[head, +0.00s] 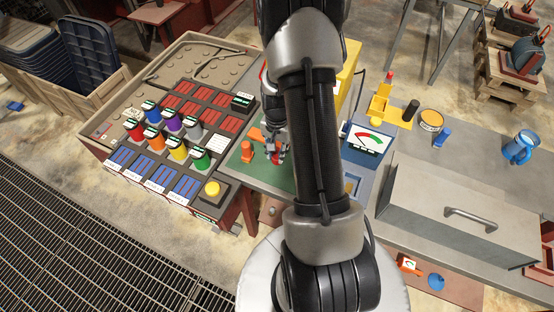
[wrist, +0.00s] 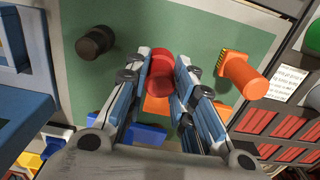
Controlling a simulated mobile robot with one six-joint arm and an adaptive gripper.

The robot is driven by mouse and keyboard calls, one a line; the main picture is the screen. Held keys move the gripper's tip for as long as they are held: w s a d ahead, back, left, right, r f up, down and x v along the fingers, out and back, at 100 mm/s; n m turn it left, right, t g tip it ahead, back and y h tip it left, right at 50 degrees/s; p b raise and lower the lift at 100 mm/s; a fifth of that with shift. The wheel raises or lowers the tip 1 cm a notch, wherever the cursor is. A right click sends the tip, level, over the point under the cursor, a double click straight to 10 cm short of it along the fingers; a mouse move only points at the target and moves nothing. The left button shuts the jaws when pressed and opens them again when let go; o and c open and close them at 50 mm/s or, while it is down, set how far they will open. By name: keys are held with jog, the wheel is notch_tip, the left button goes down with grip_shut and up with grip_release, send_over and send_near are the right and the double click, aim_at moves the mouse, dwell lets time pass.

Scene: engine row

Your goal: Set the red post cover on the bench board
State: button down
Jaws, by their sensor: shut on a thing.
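The red post cover (wrist: 160,62) is a small red cylinder between the two blue-and-grey fingertips of my gripper (wrist: 164,78) in the wrist view. My gripper is shut on it. Below it lies the green board (wrist: 170,25), which also shows in the head view (head: 236,178) left of my arm. In the head view my gripper (head: 276,152) is over this board, partly hidden by my arm. I cannot tell whether the cover touches the board.
A black cylinder (wrist: 95,42) and an orange capped piece (wrist: 243,76) are on the board, either side of my gripper. Orange (wrist: 156,104) and blue (wrist: 140,133) pieces show between and beside my fingers. A rack with coloured cans (head: 172,124) stands left, a gauge (head: 368,138) right.

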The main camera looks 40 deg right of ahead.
jog(key=shift+f+b, duration=0.4)
jog(key=shift+f, duration=1.85)
jog(key=shift+f, duration=0.2)
jog(key=c, duration=1.4)
grip_release()
jog(key=shift+o, duration=0.2)
jog(key=shift+r, duration=0.1)
